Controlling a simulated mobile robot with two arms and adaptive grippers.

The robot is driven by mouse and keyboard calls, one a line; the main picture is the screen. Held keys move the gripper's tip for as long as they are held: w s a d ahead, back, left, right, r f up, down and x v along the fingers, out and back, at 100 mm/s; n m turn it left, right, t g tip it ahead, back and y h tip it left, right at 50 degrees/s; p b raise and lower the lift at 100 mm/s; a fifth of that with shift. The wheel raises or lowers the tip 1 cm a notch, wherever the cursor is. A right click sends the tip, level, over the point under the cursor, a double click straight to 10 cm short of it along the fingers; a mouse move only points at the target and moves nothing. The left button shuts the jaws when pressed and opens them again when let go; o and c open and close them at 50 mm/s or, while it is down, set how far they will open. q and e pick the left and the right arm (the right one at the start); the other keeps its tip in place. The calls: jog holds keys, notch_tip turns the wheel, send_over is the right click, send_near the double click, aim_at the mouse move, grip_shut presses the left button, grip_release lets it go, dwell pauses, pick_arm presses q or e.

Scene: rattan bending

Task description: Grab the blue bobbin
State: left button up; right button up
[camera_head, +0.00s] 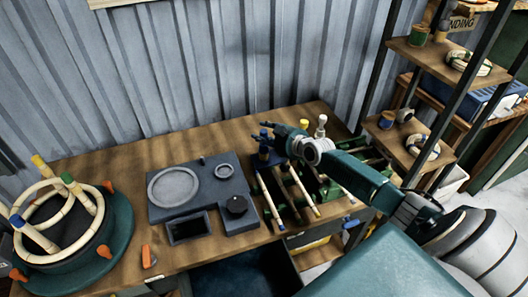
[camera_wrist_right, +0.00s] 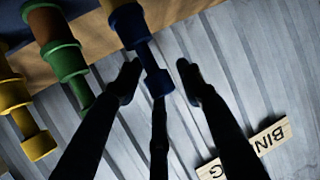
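The blue bobbin (camera_wrist_right: 158,82) hangs into the wrist view from the top, its dark blue end between the two fingertips. It appears to show in the head view (camera_head: 264,150) at the back of the rack, just left of my right gripper (camera_head: 279,130). In the wrist view my right gripper (camera_wrist_right: 160,76) is open, with a visible gap between each fingertip and the bobbin. I cannot tell how far the bobbin is in depth. A green and red bobbin (camera_wrist_right: 62,52) and a yellow one (camera_wrist_right: 35,143) are left of it. My left gripper is not in view.
The rack (camera_head: 258,185) with several canes stands on the wooden table (camera_head: 140,165), next to a grey plate (camera_head: 205,195). A round green jig (camera_head: 115,225) with rattan rings is at left. A shelf (camera_head: 440,158) stands at right. The corrugated wall (camera_head: 150,70) is behind.

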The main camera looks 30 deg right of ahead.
grip_shut()
